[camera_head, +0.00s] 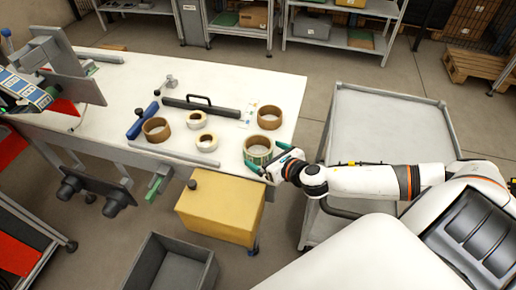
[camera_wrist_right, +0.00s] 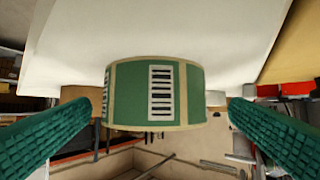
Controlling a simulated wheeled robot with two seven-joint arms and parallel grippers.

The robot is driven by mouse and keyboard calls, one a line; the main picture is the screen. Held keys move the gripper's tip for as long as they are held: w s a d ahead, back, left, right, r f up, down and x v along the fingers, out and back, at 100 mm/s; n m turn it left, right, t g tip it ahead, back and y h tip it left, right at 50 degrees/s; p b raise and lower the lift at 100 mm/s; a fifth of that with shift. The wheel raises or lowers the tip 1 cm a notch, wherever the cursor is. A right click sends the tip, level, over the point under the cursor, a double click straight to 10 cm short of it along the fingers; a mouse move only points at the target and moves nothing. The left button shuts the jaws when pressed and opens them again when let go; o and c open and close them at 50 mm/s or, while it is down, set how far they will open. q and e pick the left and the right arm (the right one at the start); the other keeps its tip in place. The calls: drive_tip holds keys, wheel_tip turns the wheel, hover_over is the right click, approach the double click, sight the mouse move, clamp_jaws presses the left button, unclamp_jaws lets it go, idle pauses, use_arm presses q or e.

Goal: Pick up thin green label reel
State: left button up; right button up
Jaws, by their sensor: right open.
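The green label reel (camera_head: 257,143) stands at the front right corner of the white table, with green labels on its outer wall. In the right wrist view the reel (camera_wrist_right: 190,90) shows a green wall, beige edges and a white barcode-like patch. My right gripper (camera_head: 267,158) is at the near side of the reel. Its two teal fingers are spread wide, one on each side of the reel in the right wrist view, with visible gaps; nothing is gripped. Whether the reel lies between the tips in depth is hard to tell. My left gripper is not in view.
Brown reels (camera_head: 269,117) (camera_head: 156,130) and white-and-yellow reels (camera_head: 196,119) (camera_head: 207,142) lie on the table (camera_head: 130,75). A black handled bar (camera_head: 201,105) lies behind them. A yellow box (camera_head: 220,208) stands in front of the table; a grey cart (camera_head: 385,120) is at right.

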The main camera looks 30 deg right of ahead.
sight(250, 144)
drive_tip(key=x, duration=0.5)
drive_tip(key=shift+w+d+r, duration=0.1)
drive_tip(key=shift+d+r, duration=0.05)
drive_tip(key=shift+d, duration=0.15)
drive_tip(key=shift+c, duration=0.6)
